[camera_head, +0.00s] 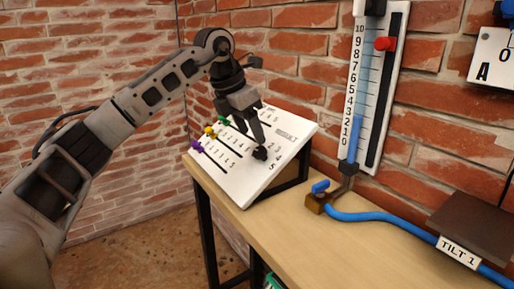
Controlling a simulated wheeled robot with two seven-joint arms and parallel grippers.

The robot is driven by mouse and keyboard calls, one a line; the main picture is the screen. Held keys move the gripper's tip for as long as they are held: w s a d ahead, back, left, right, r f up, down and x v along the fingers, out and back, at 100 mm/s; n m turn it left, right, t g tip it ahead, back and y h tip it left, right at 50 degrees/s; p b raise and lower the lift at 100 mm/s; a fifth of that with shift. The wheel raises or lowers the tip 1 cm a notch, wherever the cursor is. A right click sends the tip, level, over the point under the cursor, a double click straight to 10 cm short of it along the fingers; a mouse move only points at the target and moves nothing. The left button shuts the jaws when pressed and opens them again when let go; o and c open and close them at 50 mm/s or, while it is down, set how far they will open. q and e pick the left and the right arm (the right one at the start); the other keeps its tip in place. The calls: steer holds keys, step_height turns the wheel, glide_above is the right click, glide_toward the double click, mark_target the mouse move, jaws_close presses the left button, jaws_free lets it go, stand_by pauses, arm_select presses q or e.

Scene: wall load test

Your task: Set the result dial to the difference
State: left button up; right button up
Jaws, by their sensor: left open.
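The result dial (260,154) is a small dark knob on the sloped white panel (243,180), below the word RESULT, with numbers beside it. My left gripper (257,142) comes down over the panel, its fingertips right at the dial. It is open; I cannot tell whether the fingers touch the knob. The panel also has slots with a green slider (222,120), a yellow slider (209,131) and a purple slider (197,146). A tall gauge (352,110) with a 0 to 10 scale stands on the wall, its blue column near 3. My right gripper is out of view.
The panel sits on a wooden table (300,240). A brass valve with a blue handle (320,187) feeds a blue hose (385,217) running right to a dark plate (480,225) labelled TILT 1. A red slider (385,44) is on the gauge. A sign with an A (490,60) hangs right.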

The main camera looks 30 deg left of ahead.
mark_target(259, 151)
arm_select(q)
steer(key=shift+x, duration=2.75)
steer(key=c, duration=1)
